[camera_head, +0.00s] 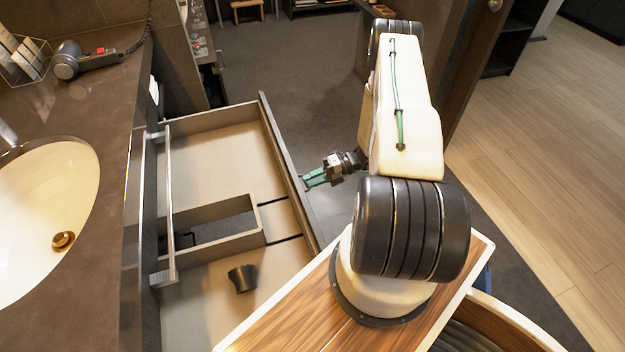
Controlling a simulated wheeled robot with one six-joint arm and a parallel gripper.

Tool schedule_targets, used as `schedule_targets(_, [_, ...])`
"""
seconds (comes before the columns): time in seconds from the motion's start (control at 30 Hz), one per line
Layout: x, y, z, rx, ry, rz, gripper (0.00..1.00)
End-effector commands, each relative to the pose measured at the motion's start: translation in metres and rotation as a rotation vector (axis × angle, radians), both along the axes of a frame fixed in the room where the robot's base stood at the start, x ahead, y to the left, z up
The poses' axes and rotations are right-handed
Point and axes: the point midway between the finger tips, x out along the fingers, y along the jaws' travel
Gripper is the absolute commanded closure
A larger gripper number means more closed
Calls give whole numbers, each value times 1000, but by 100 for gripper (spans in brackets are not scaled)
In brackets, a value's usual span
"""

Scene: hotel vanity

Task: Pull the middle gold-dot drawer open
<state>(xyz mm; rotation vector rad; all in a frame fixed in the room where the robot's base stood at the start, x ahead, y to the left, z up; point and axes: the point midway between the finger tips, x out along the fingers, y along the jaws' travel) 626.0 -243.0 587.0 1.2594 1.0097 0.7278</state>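A wide grey drawer stands pulled far out from the vanity; its front panel (283,150) faces away from this view. Its light interior has a U-shaped divider (225,207) around a cut-out. No gold dot shows, so I cannot tell by marking which drawer this is. My gripper (306,179) is at the outer side of the front panel, around the middle of its length. Its green fingers point left to the panel. Any handle there is hidden, and the finger gap is too small to judge.
A small dark object (242,278) lies in the drawer's near part. A silver bar (169,200) runs along the vanity front above the drawer. The counter (105,115) holds a sink (45,205), a hair dryer (75,60) and a clear holder (25,55). Carpet beyond the drawer is clear.

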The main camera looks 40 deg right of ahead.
Motion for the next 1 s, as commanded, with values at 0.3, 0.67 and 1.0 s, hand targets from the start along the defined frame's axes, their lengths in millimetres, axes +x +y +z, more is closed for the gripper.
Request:
schedule_targets(0.3, [-14,-33,7,-2,-1,-4,69])
schedule_targets(0.67, [-31,-70,16,0,0,-1,69])
schedule_targets(1.0, [-32,-70,16,0,0,-1,69])
